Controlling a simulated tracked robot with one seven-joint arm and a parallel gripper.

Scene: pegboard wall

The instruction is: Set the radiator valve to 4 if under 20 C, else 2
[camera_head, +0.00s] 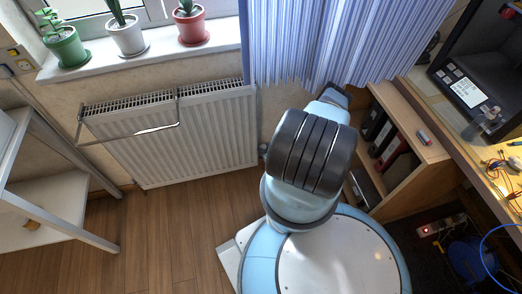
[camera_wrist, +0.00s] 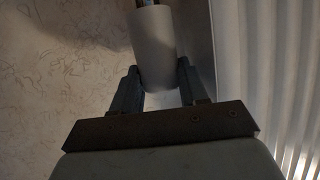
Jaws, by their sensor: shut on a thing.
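The radiator valve shows in the wrist view as a plain white cylinder (camera_wrist: 153,38) on a metal stem. My gripper (camera_wrist: 157,68) has one finger on each side of its near end and is shut on it. No number or mark is readable on the valve. The white radiator (camera_head: 185,135) is on the wall below the window in the head view. My arm covers the area right of it and hides the gripper there. No thermometer or temperature reading can be made out.
Blue curtains (camera_head: 330,35) hang behind my arm. Potted plants stand on the windowsill (camera_head: 140,52). A wire rack (camera_head: 130,130) hangs on the radiator's front. A wooden shelf with binders (camera_head: 405,125) stands close on the right. The wood floor (camera_head: 165,235) below the radiator is clear.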

